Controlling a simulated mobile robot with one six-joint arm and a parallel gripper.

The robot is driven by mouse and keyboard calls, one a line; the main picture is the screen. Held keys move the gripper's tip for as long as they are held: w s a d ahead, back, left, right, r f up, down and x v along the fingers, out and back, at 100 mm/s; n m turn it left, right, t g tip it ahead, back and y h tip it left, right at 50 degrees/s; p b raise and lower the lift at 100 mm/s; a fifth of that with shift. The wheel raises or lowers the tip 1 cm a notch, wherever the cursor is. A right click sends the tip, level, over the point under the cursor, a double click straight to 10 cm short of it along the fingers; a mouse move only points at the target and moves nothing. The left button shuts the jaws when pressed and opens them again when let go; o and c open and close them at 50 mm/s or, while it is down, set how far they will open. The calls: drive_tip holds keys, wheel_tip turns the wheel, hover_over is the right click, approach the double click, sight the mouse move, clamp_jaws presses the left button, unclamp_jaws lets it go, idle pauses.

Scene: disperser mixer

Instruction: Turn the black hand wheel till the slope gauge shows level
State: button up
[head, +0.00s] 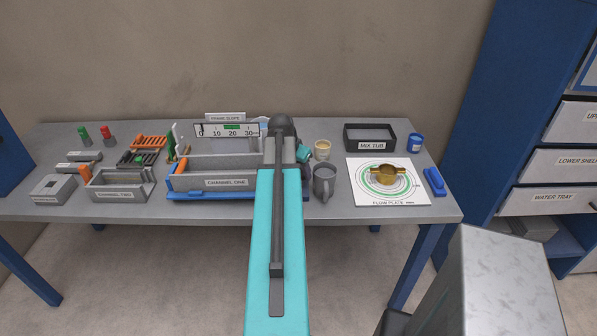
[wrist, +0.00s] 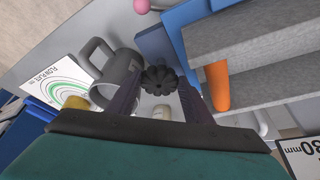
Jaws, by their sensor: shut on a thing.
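The black hand wheel (wrist: 159,78) has a lobed rim and shows in the middle of the wrist view. My gripper (wrist: 160,84) has one finger on each side of it and is shut on it. In the head view my own arm hides the wheel and the fingers. The slope gauge (head: 226,130), labelled as drain slope, stands behind the channel one trough (head: 225,184). Its dark pointer is near 0, at the left end of the scale. A green band (head: 232,127) lies around 20. A corner of the gauge (wrist: 303,156) shows in the wrist view.
A grey mug (head: 324,180) stands close to the right of my arm; it is beside the fingers in the wrist view (wrist: 117,79).

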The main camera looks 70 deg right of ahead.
idle(0.3)
drive_tip(key=o, duration=1)
drive_tip(key=shift+o, duration=0.2)
drive_tip(key=shift+w+m, duration=0.1)
drive_tip(key=shift+m, duration=0.4)
